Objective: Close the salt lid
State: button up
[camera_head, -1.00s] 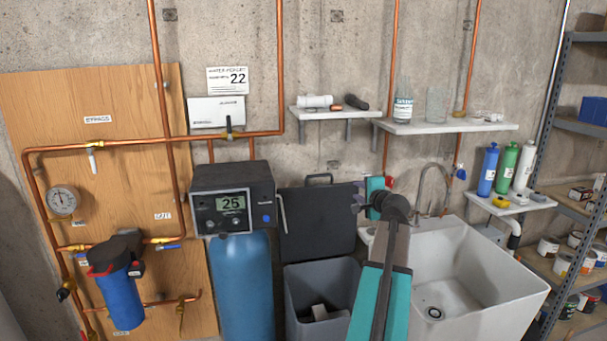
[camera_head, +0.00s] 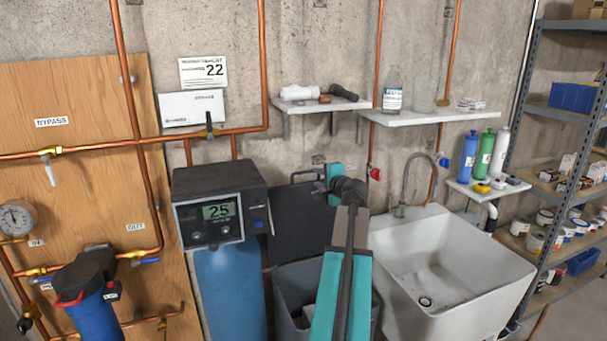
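The salt lid (camera_head: 292,238) is a dark grey panel standing upright and open against the wall, behind the grey salt bin (camera_head: 286,290). A bar handle runs along its top edge. The bin's mouth is open, and my arm covers its right part. My gripper (camera_head: 320,187) is at the lid's upper right in the picture, pointing left, close to the handle's right end. I cannot tell whether it touches the lid. The fingers are small and dark, and their opening is not clear.
A blue softener tank (camera_head: 228,285) with a display head stands left of the bin. A white sink (camera_head: 440,265) with a curved faucet (camera_head: 420,172) stands to the right. Wall shelves (camera_head: 425,114) hold bottles above. A metal rack (camera_head: 560,115) is at far right.

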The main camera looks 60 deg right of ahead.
aim_at(306, 173)
jog(key=shift+w, duration=0.1)
jog(key=p+x, duration=0.3)
jog(key=x, duration=0.7)
jog(key=shift+w+d+p, duration=0.25)
jog(key=shift+w+p, duration=0.05)
jog(key=shift+p, duration=0.1)
jog(key=shift+p+x, duration=0.5)
jog(key=shift+x, duration=1)
grip_shut()
jog(key=shift+s+a+f, duration=0.1)
jog(key=shift+a, duration=0.1)
